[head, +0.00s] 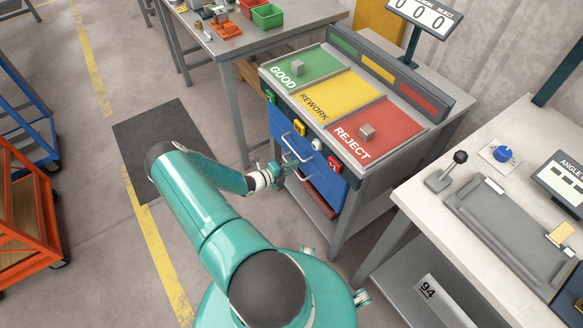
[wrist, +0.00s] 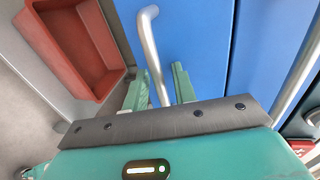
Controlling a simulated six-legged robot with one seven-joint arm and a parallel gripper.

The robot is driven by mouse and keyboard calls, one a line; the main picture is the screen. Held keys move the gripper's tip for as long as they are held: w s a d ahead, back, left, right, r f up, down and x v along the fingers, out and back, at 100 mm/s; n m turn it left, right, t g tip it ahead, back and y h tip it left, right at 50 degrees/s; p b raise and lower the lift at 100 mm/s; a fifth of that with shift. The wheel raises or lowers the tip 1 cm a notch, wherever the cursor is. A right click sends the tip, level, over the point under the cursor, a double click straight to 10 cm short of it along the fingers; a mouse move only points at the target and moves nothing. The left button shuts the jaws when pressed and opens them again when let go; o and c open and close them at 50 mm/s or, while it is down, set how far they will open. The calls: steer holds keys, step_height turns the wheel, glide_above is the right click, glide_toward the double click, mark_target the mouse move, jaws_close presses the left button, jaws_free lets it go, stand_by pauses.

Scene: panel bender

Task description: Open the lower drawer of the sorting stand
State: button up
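The sorting stand (head: 345,55) has a blue front with two silver handles. The lower drawer (head: 326,188) appears closed; its front also shows in the wrist view (wrist: 195,40). The lower drawer's handle (wrist: 152,50) runs between the two teal fingers of my gripper (wrist: 159,88). The fingers are open, one on each side of the bar, with a small gap visible. In the head view my gripper (head: 284,170) is at the stand's front, partly hiding the lower handle. The upper drawer's handle (wrist: 298,75) is at the right of the wrist view.
A red bin (wrist: 75,50) sits below the lower drawer. Green, yellow and red panels (head: 345,95) top the stand, with two small grey blocks. A workbench (head: 470,215) stands close on the right. Floor with a dark mat (head: 150,130) is free on the left.

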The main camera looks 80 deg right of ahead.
jaws_close()
steer(key=shift+w+a, duration=0.1)
steer(key=f+v, duration=0.2)
steer(key=v, duration=0.9)
steer(key=f+v, duration=0.3)
steer(key=v, duration=0.9)
steer(key=shift+v, duration=0.8)
steer(key=shift+w, duration=0.1)
jaws_free()
